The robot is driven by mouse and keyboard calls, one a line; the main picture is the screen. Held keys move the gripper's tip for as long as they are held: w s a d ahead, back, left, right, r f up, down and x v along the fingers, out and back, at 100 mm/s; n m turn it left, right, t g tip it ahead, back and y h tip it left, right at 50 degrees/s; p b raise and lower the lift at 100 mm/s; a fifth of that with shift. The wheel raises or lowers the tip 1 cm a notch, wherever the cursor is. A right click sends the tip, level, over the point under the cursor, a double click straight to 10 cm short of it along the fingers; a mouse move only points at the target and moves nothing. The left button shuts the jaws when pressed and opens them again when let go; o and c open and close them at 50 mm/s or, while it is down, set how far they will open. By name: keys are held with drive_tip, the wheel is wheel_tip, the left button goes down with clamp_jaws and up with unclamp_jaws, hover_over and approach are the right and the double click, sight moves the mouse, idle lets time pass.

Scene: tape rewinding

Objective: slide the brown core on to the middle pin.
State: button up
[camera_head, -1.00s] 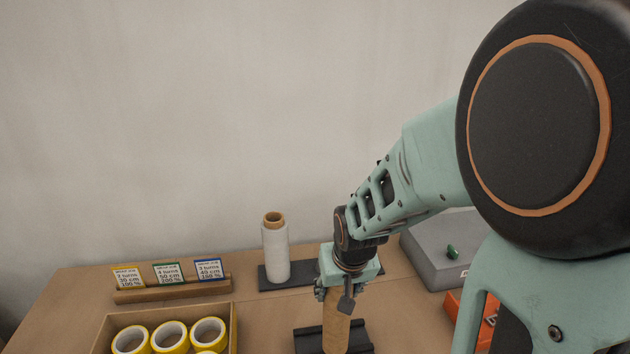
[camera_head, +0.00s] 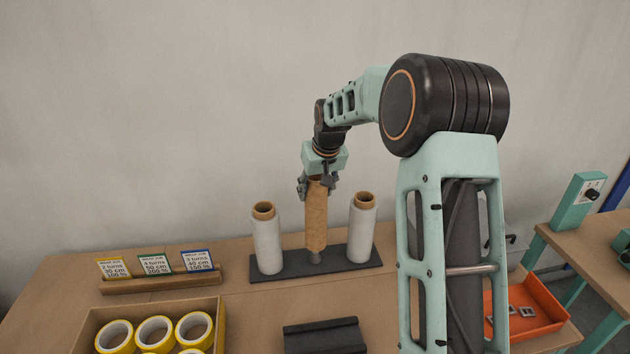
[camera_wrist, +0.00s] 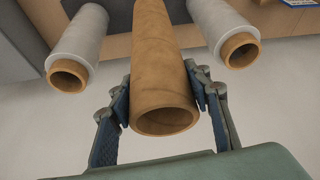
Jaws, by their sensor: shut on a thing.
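The brown core (camera_head: 316,215) is a long cardboard tube held upright over the dark pin base (camera_head: 345,268). My gripper (camera_head: 317,182) is shut on its upper end. In the wrist view the core (camera_wrist: 157,60) runs between the two fingers (camera_wrist: 163,100), its open end towards the camera. Below the core's lower end a short grey piece of the middle pin (camera_head: 316,258) shows. The pin's top is hidden, so I cannot tell whether it is inside the core. White wrapped rolls on brown cores stand on the left (camera_head: 267,240) and right (camera_head: 361,230) of the base.
An empty dark cradle (camera_head: 325,336) lies in front. A box (camera_head: 222,325) of yellow tape rolls and a card rack (camera_head: 160,284) stand at left. An orange tray (camera_head: 545,305) is at right. The two white rolls flank the core closely.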

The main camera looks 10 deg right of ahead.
drive_tip(key=w+b+x, duration=0.1)
drive_tip(key=b+x, duration=0.3)
drive_tip(key=x, duration=0.3)
drive_tip(key=shift+w+d+r, duration=0.15)
drive_tip(key=shift+w+d, duration=0.05)
drive_tip(key=shift+d, duration=0.3)
idle(1.2)
drive_tip(key=shift+f+b, duration=1.25)
drive_tip(key=shift+f, duration=0.6)
drive_tip(key=shift+f+b, duration=0.5)
drive_tip(key=shift+f, duration=0.2)
drive_tip(key=o, duration=1.6)
drive_tip(key=shift+o, duration=0.4)
drive_tip(key=o, duration=0.4)
drive_tip(key=shift+c, duration=0.2)
